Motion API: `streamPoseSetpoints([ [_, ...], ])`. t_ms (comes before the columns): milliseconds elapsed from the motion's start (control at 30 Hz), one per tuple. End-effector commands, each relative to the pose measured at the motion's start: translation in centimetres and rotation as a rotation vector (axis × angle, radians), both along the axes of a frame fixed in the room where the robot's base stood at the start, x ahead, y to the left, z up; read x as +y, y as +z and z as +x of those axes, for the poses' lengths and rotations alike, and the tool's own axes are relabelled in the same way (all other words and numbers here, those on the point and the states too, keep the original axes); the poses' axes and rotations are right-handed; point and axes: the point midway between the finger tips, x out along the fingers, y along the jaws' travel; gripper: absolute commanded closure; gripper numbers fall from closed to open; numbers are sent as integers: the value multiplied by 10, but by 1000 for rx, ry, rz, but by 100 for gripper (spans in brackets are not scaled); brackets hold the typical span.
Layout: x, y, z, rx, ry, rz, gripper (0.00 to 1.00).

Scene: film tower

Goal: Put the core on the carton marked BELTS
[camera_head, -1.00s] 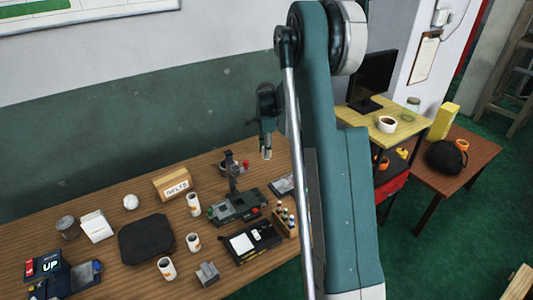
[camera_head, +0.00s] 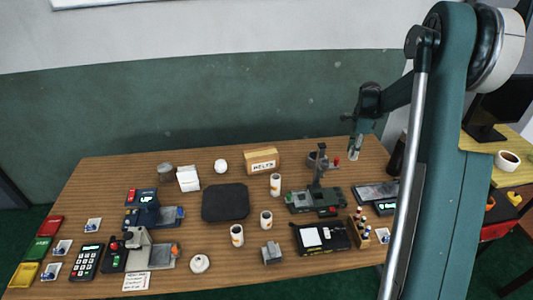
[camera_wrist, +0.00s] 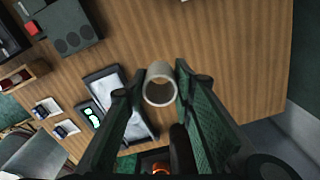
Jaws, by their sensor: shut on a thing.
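My gripper (camera_head: 355,150) is raised above the back right part of the wooden table in the head view. In the wrist view its fingers (camera_wrist: 160,95) are shut on the core (camera_wrist: 160,84), a pale hollow tube with its round open end towards the camera. The held core (camera_head: 354,153) is small in the head view. The carton marked BELTS (camera_head: 263,153) is a brown box with a white label, standing at the back of the table, left of my gripper. The carton's top looks bare.
Several white labelled tubes, one of them (camera_head: 275,185) just before the carton, stand mid-table. A black pad (camera_head: 226,202) lies left of them. A green device with a post (camera_head: 317,197) stands between carton and gripper. A dark cylinder (camera_head: 397,155) stands right of my gripper.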

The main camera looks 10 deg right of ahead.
Motion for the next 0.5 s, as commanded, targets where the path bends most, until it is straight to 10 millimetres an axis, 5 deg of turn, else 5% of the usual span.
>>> streamPoseSetpoints([
  [500,136,33,60,0,2,0,85],
])
